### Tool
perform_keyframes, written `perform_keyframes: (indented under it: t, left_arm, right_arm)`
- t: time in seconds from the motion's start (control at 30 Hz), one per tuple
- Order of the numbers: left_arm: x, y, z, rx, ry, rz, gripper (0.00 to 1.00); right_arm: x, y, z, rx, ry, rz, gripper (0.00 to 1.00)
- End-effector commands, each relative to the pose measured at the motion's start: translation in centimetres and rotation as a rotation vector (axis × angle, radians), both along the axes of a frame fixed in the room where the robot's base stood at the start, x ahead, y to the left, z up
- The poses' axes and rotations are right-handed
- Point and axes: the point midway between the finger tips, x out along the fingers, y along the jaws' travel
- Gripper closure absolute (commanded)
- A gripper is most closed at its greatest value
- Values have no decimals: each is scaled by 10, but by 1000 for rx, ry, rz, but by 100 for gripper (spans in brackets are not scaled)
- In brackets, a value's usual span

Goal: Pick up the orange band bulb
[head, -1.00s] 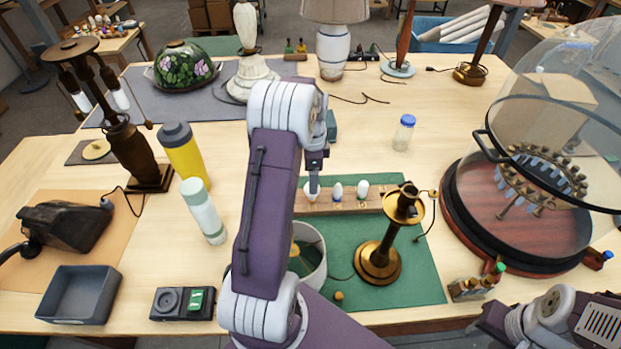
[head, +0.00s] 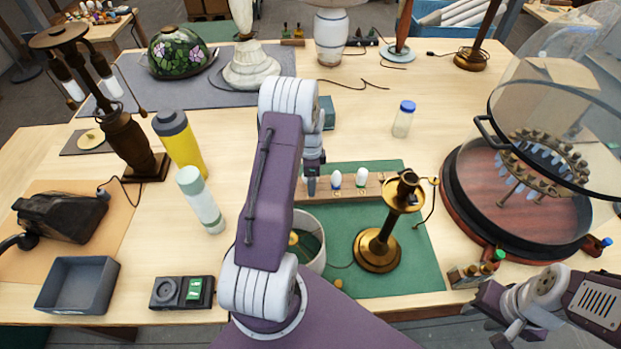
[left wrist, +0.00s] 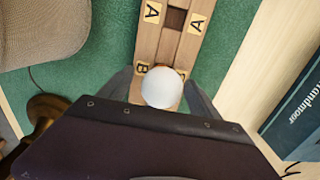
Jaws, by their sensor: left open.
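The left gripper (head: 311,186) points down at the left end of the wooden bulb rack (head: 325,196) in the head view. In the left wrist view, a white bulb (left wrist: 162,88) stands in the rack (left wrist: 160,45) between the open fingers of the left gripper (left wrist: 160,92), beside a "B" label. A blue-banded bulb (head: 336,180) and another white bulb (head: 361,177) stand farther right in the rack. The right gripper (head: 486,322) is low at the right; its jaw opening is unclear.
A brass lamp base (head: 378,249) stands on the green mat (head: 400,284), right of my left arm. A glass-domed stand (head: 460,205) is at the right. A blue-capped jar (head: 403,119) stands behind the rack.

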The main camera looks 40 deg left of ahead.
Motion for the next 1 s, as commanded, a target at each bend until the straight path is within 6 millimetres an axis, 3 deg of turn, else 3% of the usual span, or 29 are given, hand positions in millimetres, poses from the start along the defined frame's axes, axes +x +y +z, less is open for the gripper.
perform_keyframes:
  t: [0.1, 0.3, 0.53, 0.8, 1.0]
  left_arm:
    - [0, 0, -10, 0, 0, 0, 27]
    - [0, 0, -10, 1, -1, 0, 30]
    - [0, 0, -10, 1, -1, 0, 92]
    - [0, 0, -7, 1, -1, 0, 93]
    - [0, 0, 22, 1, -2, 0, 93]
  right_arm:
    - [0, 0, 2, 0, 0, 0, 64]
    - [0, 0, 1, 0, 0, 0, 64]
    - [0, 0, 1, 0, 0, 0, 64]
    - [0, 0, 4, 0, 0, 0, 64]
    - [0, 0, 29, 0, 0, 0, 64]
